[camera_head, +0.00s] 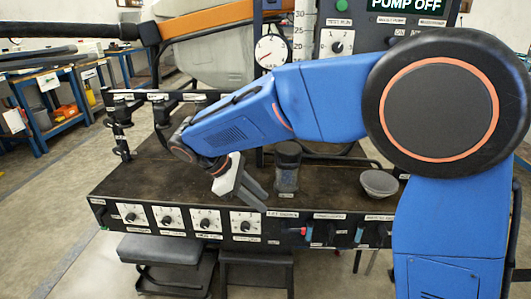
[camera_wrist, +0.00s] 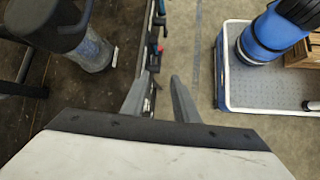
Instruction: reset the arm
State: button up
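My blue arm (camera_head: 320,100) reaches from the right across the front of the dark workbench (camera_head: 330,190). My gripper (camera_head: 252,193) hangs low over the bench's front part, tilted, left of a clear canister with a dark lid (camera_head: 287,172). In the wrist view, the fingers of my gripper (camera_wrist: 161,76) stand apart with nothing between them. The gap lies over the bench's front edge and the floor. The canister (camera_wrist: 88,48) is at the upper left of that view, apart from the fingers.
A grey bowl (camera_head: 379,184) sits on the bench at the right. Front knobs (camera_head: 170,220) line the bench edge. A pressure gauge (camera_head: 270,52) and a pump panel (camera_head: 375,35) stand behind. Black nozzle-like fittings (camera_head: 122,115) are at the left. Bare floor (camera_head: 60,200) lies left.

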jog(key=s+d+r+m+y, duration=0.2)
jog(key=s+d+m, duration=0.1)
jog(key=d, duration=0.7)
jog(key=s+d+r+m+y, duration=0.2)
jog(key=s+d+r+m, duration=0.15)
jog(key=d, duration=0.65)
jog(key=s+d+f+m+t+y, duration=0.3)
jog(key=s+d+f+m, duration=0.1)
jog(key=s+d+m, duration=0.6)
jog(key=s+d, duration=0.3)
jog(key=s, duration=0.1)
jog(key=shift+s+f, duration=0.15)
jog(key=shift+s, duration=0.15)
